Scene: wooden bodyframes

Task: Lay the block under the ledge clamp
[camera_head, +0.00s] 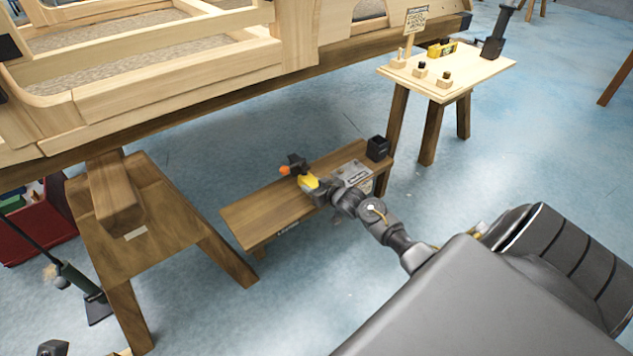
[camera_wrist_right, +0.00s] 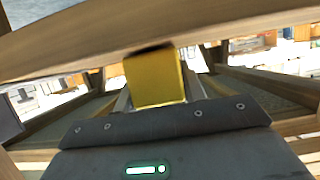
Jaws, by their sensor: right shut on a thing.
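A yellow block (camera_head: 308,181) is at the end of my right arm, over the low wooden bench. My right gripper (camera_head: 311,184) is shut on it. In the right wrist view the block (camera_wrist_right: 153,79) stands out between the fingers, with a wooden edge across the view just above it. I cannot tell whether they touch. A small black and orange piece (camera_head: 294,162), which may be the ledge clamp, is just beyond the block; its jaw is too small to make out.
The low bench (camera_head: 262,212) carries a grey labelled plate (camera_head: 352,174) and a black cup (camera_head: 377,148). A large wooden frame (camera_head: 180,84) overhangs behind it. A sawhorse (camera_head: 150,215) stands left and a small table (camera_head: 480,75) back right. Open blue floor lies around the bench.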

